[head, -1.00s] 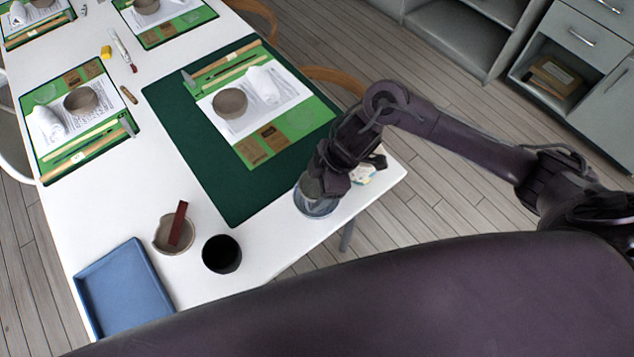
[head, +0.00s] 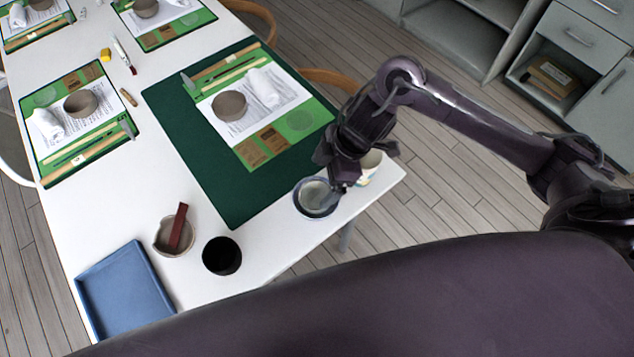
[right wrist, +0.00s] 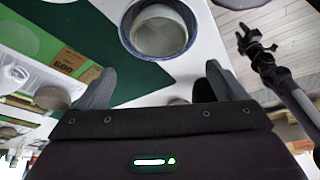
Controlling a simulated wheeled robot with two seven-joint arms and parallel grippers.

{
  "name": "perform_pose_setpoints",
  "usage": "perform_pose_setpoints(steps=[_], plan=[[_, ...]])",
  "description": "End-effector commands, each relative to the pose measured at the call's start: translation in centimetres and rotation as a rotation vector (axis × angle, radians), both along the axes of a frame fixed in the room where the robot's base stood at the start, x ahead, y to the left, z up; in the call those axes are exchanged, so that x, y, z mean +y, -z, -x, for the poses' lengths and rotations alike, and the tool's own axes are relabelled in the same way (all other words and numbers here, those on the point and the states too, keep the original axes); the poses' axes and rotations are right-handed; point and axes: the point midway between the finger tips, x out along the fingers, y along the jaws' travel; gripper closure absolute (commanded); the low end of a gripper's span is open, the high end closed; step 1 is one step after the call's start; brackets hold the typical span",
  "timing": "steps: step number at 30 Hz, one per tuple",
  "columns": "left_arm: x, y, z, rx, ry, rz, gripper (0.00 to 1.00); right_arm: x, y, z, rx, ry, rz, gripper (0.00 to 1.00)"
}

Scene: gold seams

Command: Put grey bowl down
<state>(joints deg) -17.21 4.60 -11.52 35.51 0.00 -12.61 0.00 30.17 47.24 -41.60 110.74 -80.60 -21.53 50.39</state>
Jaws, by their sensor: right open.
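The grey bowl (head: 314,195) sits inside a blue-rimmed bowl (head: 297,206) at the table's near right corner. In the right wrist view the grey bowl (right wrist: 160,32) shows within the blue rim (right wrist: 127,38), apart from my fingers. My right gripper (head: 342,183) is open at the right side of the bowls and partly covers their edge. In the right wrist view its two fingers (right wrist: 155,88) are spread with nothing between them. My left gripper is in neither view.
A pale cup (head: 370,164) stands just behind my right gripper. A dark cup (head: 222,256), a bowl with a red-brown block (head: 170,235) and a blue tray (head: 125,290) lie to the left. A dark green mat (head: 205,180) holds a brown-grey bowl (head: 229,105).

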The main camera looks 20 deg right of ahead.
Motion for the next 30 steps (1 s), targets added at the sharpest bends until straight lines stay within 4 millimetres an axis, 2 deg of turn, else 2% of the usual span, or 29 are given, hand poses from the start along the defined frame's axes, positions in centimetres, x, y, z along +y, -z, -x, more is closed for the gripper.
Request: perform_pose_setpoints(steps=[3, 10, 15, 30], plan=[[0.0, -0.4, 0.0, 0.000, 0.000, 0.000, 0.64, -1.2, -2.8, 0.1, -0.005, -0.001, 0.004, 0.09], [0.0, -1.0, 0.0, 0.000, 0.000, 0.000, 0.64, -2.5, -6.1, 0.3, -0.003, 0.002, 0.004, 0.09], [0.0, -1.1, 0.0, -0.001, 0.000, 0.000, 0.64, -2.8, -6.9, 0.5, 0.000, 0.000, 0.002, 0.09], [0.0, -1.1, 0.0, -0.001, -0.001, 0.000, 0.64, -2.8, -6.9, 0.5, 0.001, 0.001, 0.001, 0.09]])
